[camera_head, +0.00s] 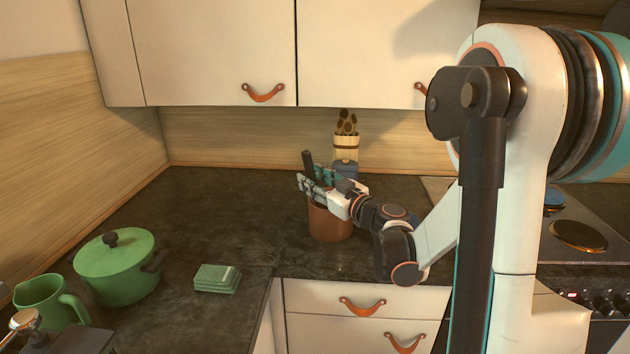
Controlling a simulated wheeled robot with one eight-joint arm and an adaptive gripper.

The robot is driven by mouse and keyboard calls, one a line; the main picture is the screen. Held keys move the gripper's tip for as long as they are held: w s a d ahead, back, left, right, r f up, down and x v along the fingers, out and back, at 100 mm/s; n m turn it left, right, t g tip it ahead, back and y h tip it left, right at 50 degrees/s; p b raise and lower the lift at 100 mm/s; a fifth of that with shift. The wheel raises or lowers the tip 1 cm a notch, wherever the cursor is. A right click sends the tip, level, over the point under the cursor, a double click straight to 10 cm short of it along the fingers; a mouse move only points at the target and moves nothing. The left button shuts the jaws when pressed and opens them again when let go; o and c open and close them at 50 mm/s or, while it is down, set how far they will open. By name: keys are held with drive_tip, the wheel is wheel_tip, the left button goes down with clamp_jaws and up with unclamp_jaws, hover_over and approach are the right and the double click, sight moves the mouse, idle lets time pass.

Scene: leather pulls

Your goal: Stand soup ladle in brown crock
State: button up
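The brown crock (328,223) stands on the dark counter near its front edge, in the middle of the head view. My gripper (312,180) is over the crock's mouth, reaching in from the right. A dark handle (308,162), which looks like the soup ladle's, rises at my fingers and leans a little to the left. The ladle's lower part is hidden by my gripper and the crock wall. I cannot tell whether the fingers grip the handle or stand apart around it.
A utensil holder (346,148) with wooden spoons and a blue-grey pot (345,169) stand behind the crock. A green lidded pot (116,267), green jug (50,300) and green stack (217,278) are at left. A stove (578,236) is at right. Counter left of the crock is clear.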

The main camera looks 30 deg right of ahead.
drive_tip(key=s+d, duration=0.2)
drive_tip(key=s, duration=0.9)
drive_tip(key=shift+s+d+f, duration=0.2)
drive_tip(key=shift+s+f, duration=0.05)
drive_tip(key=shift+s, duration=0.1)
wheel_tip(320, 180, up, 3)
drive_tip(key=shift+p, duration=1.15)
